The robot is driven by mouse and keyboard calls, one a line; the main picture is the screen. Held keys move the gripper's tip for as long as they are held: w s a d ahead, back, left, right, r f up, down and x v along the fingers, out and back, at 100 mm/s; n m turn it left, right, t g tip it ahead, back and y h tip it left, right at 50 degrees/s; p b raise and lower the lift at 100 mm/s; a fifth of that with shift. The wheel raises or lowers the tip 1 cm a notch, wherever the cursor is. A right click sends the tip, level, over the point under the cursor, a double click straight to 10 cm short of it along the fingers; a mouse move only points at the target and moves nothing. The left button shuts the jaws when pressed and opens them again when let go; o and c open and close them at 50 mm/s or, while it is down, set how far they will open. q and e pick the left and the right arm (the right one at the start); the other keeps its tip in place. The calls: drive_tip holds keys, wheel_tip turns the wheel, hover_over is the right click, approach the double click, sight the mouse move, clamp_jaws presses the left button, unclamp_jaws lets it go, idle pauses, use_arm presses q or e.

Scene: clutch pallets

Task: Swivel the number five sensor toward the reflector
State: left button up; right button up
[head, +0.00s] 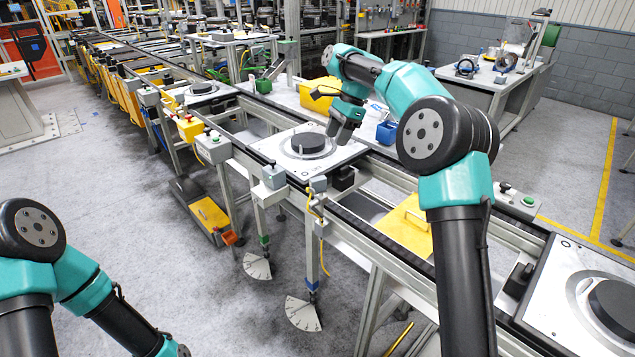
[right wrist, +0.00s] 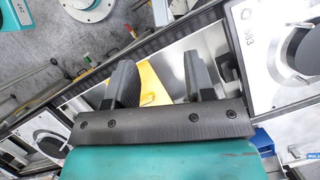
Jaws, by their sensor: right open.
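I cannot make out a number on any sensor, so I cannot tell which is number five or which part is the reflector. Two grey boxes (head: 273,177) and (head: 318,184) sit on the near conveyor rail. Posts below them carry a green collar (head: 264,240) and a blue collar (head: 311,285), each above a white graduated fan-shaped plate (head: 257,267) and (head: 302,313). My right gripper (head: 345,120) is over the conveyor by a pallet. In the right wrist view it (right wrist: 162,82) is open with nothing between its fingers.
A white pallet (head: 265,149) with a dark disc (head: 308,143) lies on the conveyor; another pallet (head: 560,300) is at right. A yellow plate (head: 395,228) lies between. A yellow bin (head: 318,94) and blue bin (head: 387,132) stand behind.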

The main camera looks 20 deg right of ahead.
sight(319, 178)
drive_tip(key=x, duration=1.5)
drive_tip(key=shift+f, duration=0.35)
clamp_jaws()
